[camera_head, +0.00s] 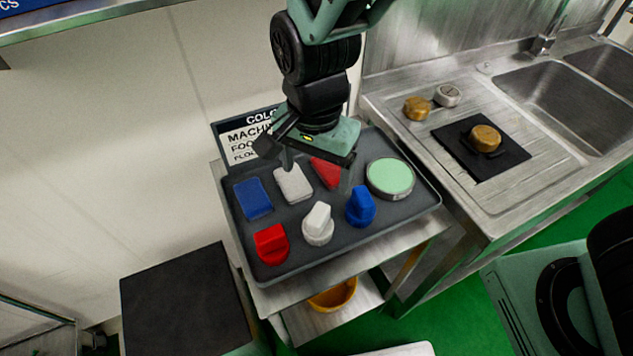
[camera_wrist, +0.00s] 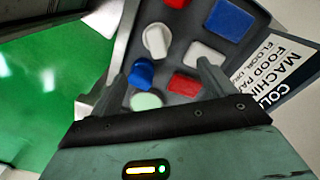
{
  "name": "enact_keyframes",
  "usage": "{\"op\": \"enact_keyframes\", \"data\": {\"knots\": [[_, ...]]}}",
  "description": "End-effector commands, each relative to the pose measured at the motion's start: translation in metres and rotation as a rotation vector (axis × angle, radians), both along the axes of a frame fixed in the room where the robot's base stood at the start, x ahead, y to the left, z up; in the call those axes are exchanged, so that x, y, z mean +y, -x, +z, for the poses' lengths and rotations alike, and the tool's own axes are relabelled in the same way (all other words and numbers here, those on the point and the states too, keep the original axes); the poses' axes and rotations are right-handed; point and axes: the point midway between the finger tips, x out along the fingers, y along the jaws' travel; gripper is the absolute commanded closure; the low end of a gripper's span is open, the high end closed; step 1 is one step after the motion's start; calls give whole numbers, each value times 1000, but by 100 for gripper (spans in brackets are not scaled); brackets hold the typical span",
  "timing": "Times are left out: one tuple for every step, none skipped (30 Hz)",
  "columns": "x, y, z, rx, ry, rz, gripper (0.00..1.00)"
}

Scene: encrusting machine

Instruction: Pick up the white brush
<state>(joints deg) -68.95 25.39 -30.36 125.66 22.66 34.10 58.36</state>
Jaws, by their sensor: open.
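The white brush (camera_head: 318,226), round with a raised grip, stands upright on the dark grey tray (camera_head: 277,270), in its front row between a red brush (camera_head: 271,244) and a blue brush (camera_head: 361,207). A flat white pad (camera_head: 293,183) lies behind it. My gripper (camera_head: 317,172) is open and empty above the back part of the tray, over the pads and apart from the white brush. In the wrist view the white brush (camera_wrist: 155,41) shows beyond the open fingers (camera_wrist: 163,80), toward the top, with the white pad (camera_wrist: 205,54) to its right.
A blue pad (camera_head: 252,198), a red pad (camera_head: 326,172) and a round pale green tin (camera_head: 390,178) share the tray. A sign (camera_head: 240,145) stands behind it. A steel sink counter (camera_head: 500,205) is at right, and a dark-topped stand (camera_head: 185,300) at front left.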

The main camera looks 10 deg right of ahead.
Motion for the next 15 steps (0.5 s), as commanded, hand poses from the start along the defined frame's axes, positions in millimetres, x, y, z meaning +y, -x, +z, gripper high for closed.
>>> {"op": "enact_keyframes", "data": {"knots": [[-1, 0, -10, 2, 5, -3, 18], [-2, 0, -16, 4, 6, -2, 18], [-2, 0, -24, 3, 6, -2, 18], [-2, 0, -30, 4, 6, -2, 18], [-2, 0, -37, 4, 6, -2, 18], [-3, 1, -45, 4, 6, -2, 18], [-3, 0, -52, 4, 6, -2, 18], [-2, 1, -58, 5, 5, -2, 18], [-3, 1, -67, 5, 5, -2, 18], [-3, 1, -73, 5, 5, -1, 18], [-3, 1, -79, 5, 5, -1, 18], [-3, 0, -86, 4, 4, -1, 18], [-2, 1, -91, 4, 4, 0, 18], [-3, 1, -96, 4, 4, -2, 18], [-2, 0, -101, 3, 3, 1, 18]]}}
